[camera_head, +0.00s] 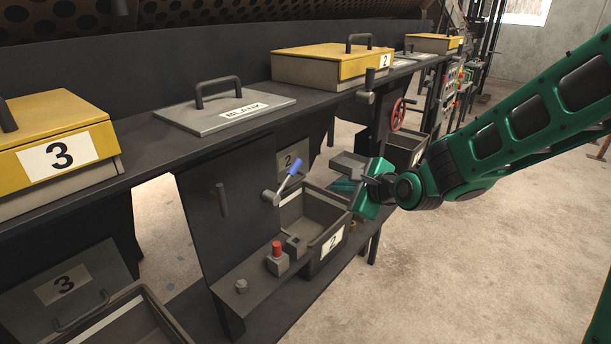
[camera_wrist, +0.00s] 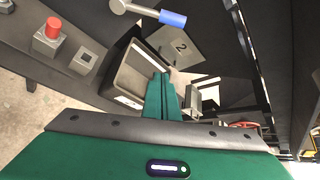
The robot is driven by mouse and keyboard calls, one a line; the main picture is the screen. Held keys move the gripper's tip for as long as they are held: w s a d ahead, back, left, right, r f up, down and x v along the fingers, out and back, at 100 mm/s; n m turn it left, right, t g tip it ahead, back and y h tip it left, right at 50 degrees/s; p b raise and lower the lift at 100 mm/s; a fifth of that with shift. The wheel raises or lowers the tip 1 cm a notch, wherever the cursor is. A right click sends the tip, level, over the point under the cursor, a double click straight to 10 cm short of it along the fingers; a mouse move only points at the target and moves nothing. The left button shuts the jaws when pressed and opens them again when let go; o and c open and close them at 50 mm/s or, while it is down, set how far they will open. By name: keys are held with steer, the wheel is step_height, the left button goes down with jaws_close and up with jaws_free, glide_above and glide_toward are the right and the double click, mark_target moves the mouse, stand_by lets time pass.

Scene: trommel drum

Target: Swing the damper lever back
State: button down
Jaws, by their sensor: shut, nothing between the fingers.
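A lever with a blue grip (camera_head: 290,175) sits on a round grey pivot on the dark front panel, its arm slanting up to the right. In the wrist view the blue grip (camera_wrist: 173,18) is near the top edge, beyond the fingers. My gripper (camera_head: 341,187) is to the right of the lever, apart from it, over the right side of the open bin (camera_head: 325,222) labelled 2. In the wrist view its green fingers (camera_wrist: 160,92) are together and empty, with the bin behind them.
A shelf below the lever carries a red button (camera_head: 277,248) and a small grey switch box (camera_head: 296,243). A dark vertical handle (camera_head: 222,200) is left of the lever. A grey knobbed lever (camera_head: 367,92) and red handwheel (camera_head: 398,115) stand farther back. Open floor lies at right.

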steer(key=w+a+m, duration=0.1)
steer(key=w+a, duration=0.5)
steer(key=a, duration=0.3)
steer(key=shift+w+a+y, duration=0.2)
steer(key=shift+w+y, duration=0.15)
steer(key=shift+y, duration=0.05)
steer(key=shift+d+f, duration=0.1)
stand_by(0.4)
